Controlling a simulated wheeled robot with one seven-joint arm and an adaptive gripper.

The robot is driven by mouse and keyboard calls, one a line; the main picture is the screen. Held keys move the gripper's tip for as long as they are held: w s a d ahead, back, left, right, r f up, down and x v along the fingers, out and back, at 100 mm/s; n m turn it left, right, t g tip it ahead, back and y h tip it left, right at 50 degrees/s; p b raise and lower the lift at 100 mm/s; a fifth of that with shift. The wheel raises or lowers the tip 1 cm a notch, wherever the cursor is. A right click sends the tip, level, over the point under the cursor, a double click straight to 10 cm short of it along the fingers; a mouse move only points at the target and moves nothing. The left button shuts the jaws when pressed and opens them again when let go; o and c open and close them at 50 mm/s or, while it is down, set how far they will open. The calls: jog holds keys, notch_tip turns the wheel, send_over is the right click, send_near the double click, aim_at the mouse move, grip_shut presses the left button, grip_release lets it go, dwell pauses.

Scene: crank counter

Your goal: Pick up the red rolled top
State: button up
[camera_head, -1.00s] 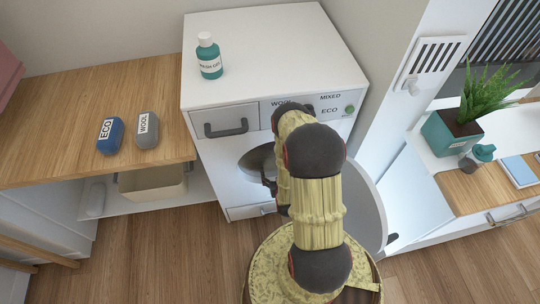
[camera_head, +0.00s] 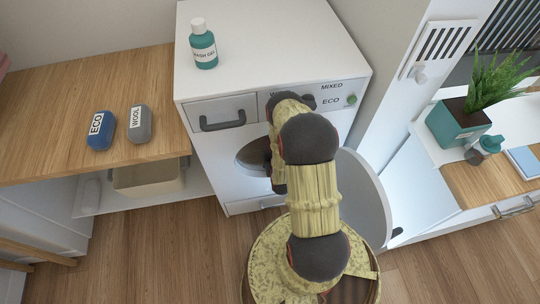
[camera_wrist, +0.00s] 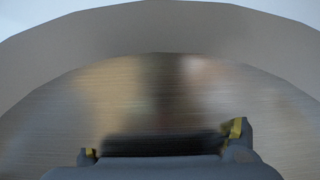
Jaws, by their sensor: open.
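No red rolled top can be made out in either view. My gripper (camera_wrist: 162,143) shows at the bottom of the wrist view, open, its fingertips wide apart and nothing seen between them. It faces a round grey rim with a blurred metallic surface inside, which looks like the washer's opening. In the head view my arm reaches to the dark round opening (camera_head: 252,158) of the white washing machine (camera_head: 232,165), and the arm hides the gripper there. The drum's contents are hidden or too blurred to tell.
The washer door (camera_head: 364,205) stands open to the right of my arm. A green bottle (camera_head: 204,50) stands on the washer. A blue ECO block (camera_head: 101,131) and grey WOOL block (camera_head: 139,124) lie on the wooden counter (camera_head: 60,100), above a beige bin (camera_head: 148,180).

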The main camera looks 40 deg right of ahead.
jog(key=shift+w+d+f, duration=0.1)
jog(key=shift+w+f, duration=0.05)
jog(key=shift+w, duration=0.05)
jog(key=shift+c, duration=1.2)
jog(key=c, duration=1.1)
